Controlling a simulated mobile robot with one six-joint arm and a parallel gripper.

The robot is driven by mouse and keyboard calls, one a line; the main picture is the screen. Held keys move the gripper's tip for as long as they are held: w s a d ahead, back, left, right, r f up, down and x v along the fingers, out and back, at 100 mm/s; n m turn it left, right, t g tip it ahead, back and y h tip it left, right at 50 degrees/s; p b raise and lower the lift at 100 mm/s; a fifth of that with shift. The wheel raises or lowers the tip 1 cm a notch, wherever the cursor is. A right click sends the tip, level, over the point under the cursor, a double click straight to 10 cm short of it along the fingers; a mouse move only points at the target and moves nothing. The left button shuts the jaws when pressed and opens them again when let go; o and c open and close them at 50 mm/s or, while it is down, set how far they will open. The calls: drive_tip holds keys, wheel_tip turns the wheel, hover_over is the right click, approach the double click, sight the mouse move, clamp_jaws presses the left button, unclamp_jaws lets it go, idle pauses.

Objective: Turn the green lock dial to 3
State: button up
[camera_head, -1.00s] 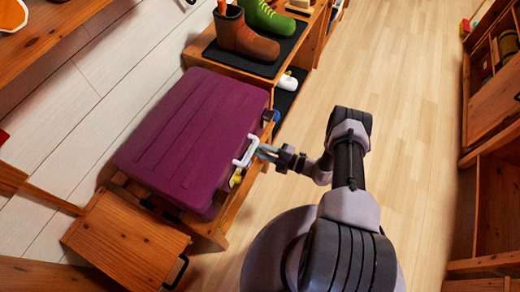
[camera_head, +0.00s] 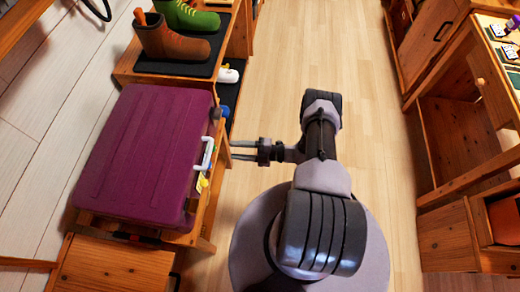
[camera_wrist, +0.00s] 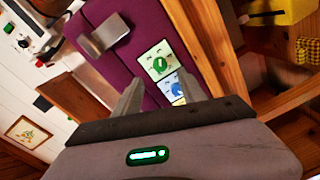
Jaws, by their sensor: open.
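The purple suitcase (camera_head: 145,150) lies flat on a wooden bench at the left of the head view. In the wrist view the green lock dial (camera_wrist: 161,65) sits on a pale plate on the suitcase side. A blue dial (camera_wrist: 178,89) is just below it. The number the green dial points to is too small to read. My gripper (camera_head: 234,150) is open and empty, apart from the suitcase. Its two fingers (camera_wrist: 160,88) point toward the dials.
Boots (camera_head: 170,40) stand on a dark mat on the shelf behind the suitcase. Wooden cabinets (camera_head: 455,110) line the right side. The floor (camera_head: 320,55) between is clear.

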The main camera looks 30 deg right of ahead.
drive_tip(key=v, duration=0.9)
drive_tip(key=shift+s+d+p, duration=0.2)
drive_tip(key=shift+s+p, duration=0.05)
drive_tip(key=shift+p, duration=0.1)
